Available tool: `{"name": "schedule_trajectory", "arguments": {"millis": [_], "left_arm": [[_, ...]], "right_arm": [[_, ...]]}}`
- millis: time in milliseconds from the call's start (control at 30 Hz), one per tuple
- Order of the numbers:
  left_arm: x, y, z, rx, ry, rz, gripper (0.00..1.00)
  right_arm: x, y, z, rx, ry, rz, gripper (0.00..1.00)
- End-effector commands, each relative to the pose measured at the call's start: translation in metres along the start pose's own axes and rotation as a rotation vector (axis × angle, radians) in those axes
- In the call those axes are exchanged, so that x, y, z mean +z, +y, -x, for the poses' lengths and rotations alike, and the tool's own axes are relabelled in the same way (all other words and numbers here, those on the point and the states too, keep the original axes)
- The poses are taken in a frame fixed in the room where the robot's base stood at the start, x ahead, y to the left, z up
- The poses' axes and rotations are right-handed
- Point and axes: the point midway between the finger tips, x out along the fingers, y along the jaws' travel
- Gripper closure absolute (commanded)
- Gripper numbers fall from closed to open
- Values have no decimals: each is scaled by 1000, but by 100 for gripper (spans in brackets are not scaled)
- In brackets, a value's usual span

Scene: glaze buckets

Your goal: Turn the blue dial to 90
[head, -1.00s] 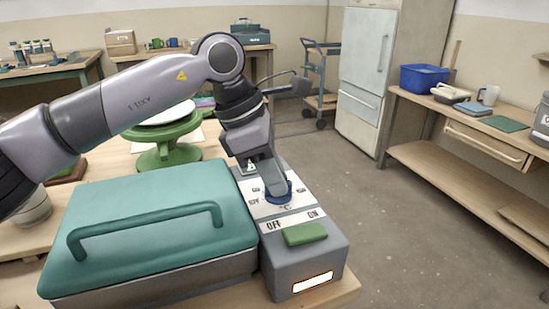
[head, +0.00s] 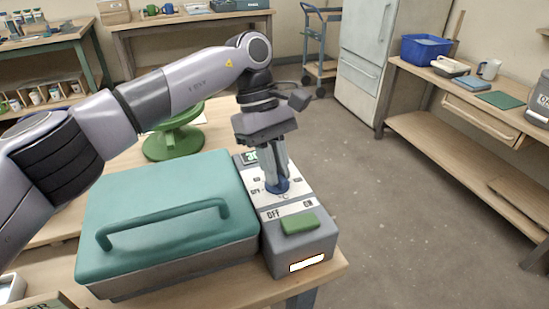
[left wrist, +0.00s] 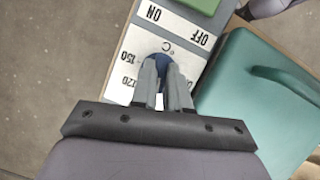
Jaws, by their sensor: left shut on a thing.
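The blue dial (head: 277,186) sits on the white face of the grey control box, and much of it is hidden by my fingers. My left gripper (head: 275,183) comes down onto it from above and is shut on it. In the left wrist view the dial (left wrist: 158,60) shows between and beyond the two fingers of my left gripper (left wrist: 161,85). The markings 150 and 120 and a °C sign are readable around it. The dial's pointer is hidden. My right gripper is not in view.
A green rocker switch (head: 300,223) lies on the control box (head: 300,251) near the OFF and ON labels. A teal lidded box (head: 165,215) with a handle stands directly left. A green wheel stand (head: 174,143) is behind. The floor to the right is clear.

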Motion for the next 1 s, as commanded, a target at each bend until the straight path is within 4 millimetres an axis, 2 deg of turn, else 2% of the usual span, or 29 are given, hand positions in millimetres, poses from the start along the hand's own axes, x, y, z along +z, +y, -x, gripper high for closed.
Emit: {"name": "schedule_trajectory", "arguments": {"millis": [400, 1000], "left_arm": [[1, 2, 0, -84, 2, -203, 100], [0, 2, 0, -100, 3, -240, 100]], "right_arm": [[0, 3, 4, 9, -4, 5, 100], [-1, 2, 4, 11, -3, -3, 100]]}}
